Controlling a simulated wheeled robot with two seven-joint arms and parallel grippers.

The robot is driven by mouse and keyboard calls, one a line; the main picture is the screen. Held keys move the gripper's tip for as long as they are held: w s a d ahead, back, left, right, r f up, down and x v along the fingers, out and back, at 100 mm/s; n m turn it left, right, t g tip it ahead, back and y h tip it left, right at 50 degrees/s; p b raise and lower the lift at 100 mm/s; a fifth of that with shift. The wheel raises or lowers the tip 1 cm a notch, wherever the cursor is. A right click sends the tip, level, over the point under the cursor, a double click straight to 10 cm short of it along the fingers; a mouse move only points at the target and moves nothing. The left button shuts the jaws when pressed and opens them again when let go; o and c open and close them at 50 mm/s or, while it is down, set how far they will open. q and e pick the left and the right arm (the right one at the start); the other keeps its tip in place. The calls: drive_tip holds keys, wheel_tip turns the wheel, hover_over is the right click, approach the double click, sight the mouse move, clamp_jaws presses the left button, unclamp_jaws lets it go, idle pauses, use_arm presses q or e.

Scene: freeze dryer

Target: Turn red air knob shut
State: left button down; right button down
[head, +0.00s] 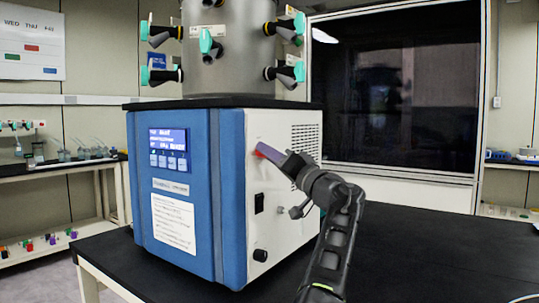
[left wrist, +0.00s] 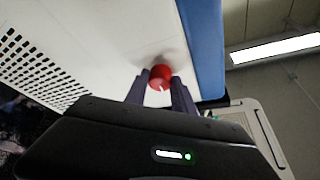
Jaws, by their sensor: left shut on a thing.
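The freeze dryer (head: 220,210) stands on a black table, with a blue front and a white side panel. The red air knob (left wrist: 160,74) sits on the white side panel. In the head view only a small bit of red shows at the fingertips. My left gripper (head: 266,152) reaches the side panel from the right. In the left wrist view its two fingers (left wrist: 161,84) are on either side of the knob, shut on it. Part of the knob is hidden between the fingers. My right gripper is not in view.
A black switch (head: 259,203), a small metal fitting (head: 281,210) and a black knob (head: 260,255) sit lower on the side panel. A steel chamber (head: 232,65) with several teal-handled valves stands on top. The black table (head: 420,250) is clear to the right.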

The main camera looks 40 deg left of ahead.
use_arm(q)
drive_tip(key=shift+f+n, duration=0.1)
drive_tip(key=shift+n, duration=0.2)
drive_tip(key=c, duration=1.1)
unclamp_jaws()
drive_tip(key=shift+o, duration=0.2)
drive_tip(key=b+v, duration=0.4)
drive_tip(key=v, duration=0.3)
drive_tip(key=shift+d+b, duration=0.35)
drive_tip(key=shift+b, duration=0.05)
drive_tip(key=shift+f, duration=0.1)
